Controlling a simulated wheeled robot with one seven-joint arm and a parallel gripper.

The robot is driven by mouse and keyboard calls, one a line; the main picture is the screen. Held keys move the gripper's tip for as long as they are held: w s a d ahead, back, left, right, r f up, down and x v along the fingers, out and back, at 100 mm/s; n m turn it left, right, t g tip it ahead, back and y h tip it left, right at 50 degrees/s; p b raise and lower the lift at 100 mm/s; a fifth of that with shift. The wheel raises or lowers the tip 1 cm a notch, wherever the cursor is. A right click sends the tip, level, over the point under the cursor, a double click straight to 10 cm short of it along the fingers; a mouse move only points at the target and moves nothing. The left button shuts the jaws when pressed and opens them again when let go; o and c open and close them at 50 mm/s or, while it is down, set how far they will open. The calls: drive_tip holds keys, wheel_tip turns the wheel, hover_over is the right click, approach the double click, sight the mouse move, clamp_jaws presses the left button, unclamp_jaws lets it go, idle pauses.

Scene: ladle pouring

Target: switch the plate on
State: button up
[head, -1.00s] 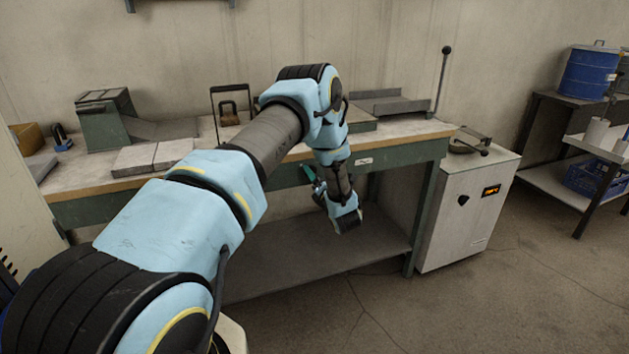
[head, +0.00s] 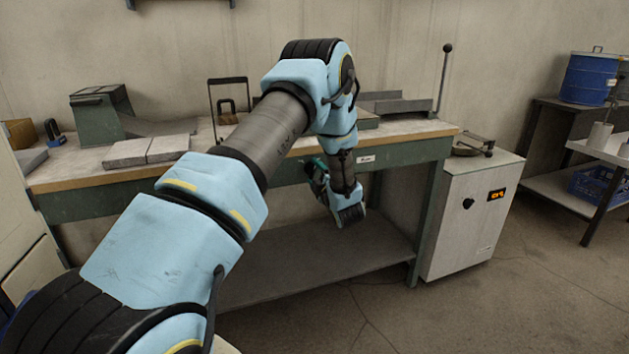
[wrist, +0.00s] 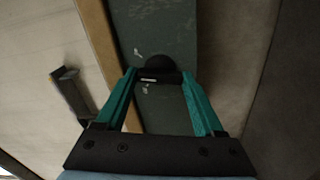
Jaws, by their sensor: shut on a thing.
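My gripper (wrist: 158,82) has teal fingers, set wide apart on either side of a dark knob (wrist: 158,66) on the green front rail of the bench (wrist: 162,25). The jaws are shut on this knob, which has a small pale mark. In the head view my gripper (head: 318,177) is at the bench's front rail, partly hidden behind my wrist, and the knob is hidden there. A flat grey plate-like pair of slabs (head: 146,150) lies on the bench top. I cannot tell which plate the knob serves.
A white cabinet (head: 471,222) with a dark knob and a lit orange display (head: 496,194) stands right of the bench. A black handle (wrist: 72,92) shows at left in the wrist view. The lower shelf (head: 300,262) looks clear.

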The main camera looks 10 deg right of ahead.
drive_tip(key=m+b, duration=0.2)
drive_tip(key=m, duration=0.4)
drive_tip(key=shift+m, duration=0.3)
idle(0.4)
drive_tip(key=o, duration=1.4)
drive_tip(key=shift+s, duration=0.1)
drive_tip(key=s, duration=0.3)
drive_tip(key=s+d+b, duration=0.1)
drive_tip(key=s, duration=0.6)
drive_tip(key=shift+s+d+b, duration=0.2)
drive_tip(key=shift+s+b, duration=0.1)
drive_tip(key=shift+b, duration=0.1)
